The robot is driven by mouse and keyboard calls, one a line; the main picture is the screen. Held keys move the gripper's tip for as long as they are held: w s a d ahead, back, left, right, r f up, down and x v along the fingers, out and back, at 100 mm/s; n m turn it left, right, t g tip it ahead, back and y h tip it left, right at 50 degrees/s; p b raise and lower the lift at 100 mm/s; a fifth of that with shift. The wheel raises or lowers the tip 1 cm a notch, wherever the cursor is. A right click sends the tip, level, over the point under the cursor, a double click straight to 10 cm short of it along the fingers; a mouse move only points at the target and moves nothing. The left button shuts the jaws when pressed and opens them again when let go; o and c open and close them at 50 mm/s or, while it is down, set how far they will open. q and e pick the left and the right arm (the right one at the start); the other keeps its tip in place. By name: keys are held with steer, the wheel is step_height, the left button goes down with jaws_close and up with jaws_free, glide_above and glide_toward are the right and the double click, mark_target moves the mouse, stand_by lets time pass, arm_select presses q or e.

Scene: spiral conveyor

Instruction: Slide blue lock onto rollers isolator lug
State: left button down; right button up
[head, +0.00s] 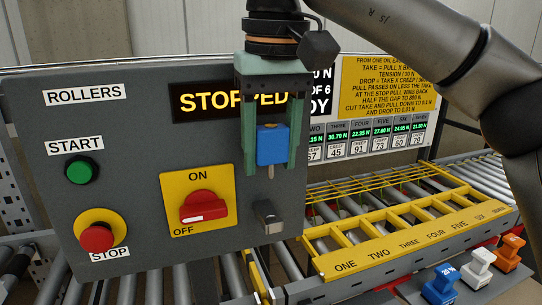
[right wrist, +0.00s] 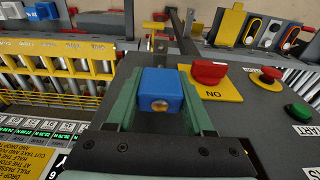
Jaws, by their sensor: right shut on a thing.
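The blue lock (head: 271,145) is held between the green fingers of my right gripper (head: 273,168), which point down in front of the control panel. A short metal pin shows under the lock. The grey isolator lug (head: 268,217) juts from the panel below the lock, with a visible gap between them. The red isolator switch (head: 203,207) on its yellow plate is to the left of the lug, its handle lying roughly level. In the right wrist view the lock (right wrist: 160,90) sits between the fingers, and the red switch (right wrist: 208,72) is beside it. My left gripper is out of view.
The panel also carries a green start button (head: 82,169), a red stop button (head: 96,238) and a display (head: 235,100) reading STOPPED. Yellow numbered frames (head: 405,240) cover rollers at right. Blue (head: 440,287), white (head: 478,268) and orange (head: 508,252) pieces stand at lower right.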

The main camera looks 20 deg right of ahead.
steer(key=shift+s, duration=0.2)
steer(key=b, duration=0.4)
glide_above(270, 221)
steer(key=shift+s+f, duration=0.15)
steer(key=shift+f, duration=2.7)
steer(key=shift+p, duration=0.3)
steer(key=shift+f, duration=1.5)
steer(key=o, duration=1.2)
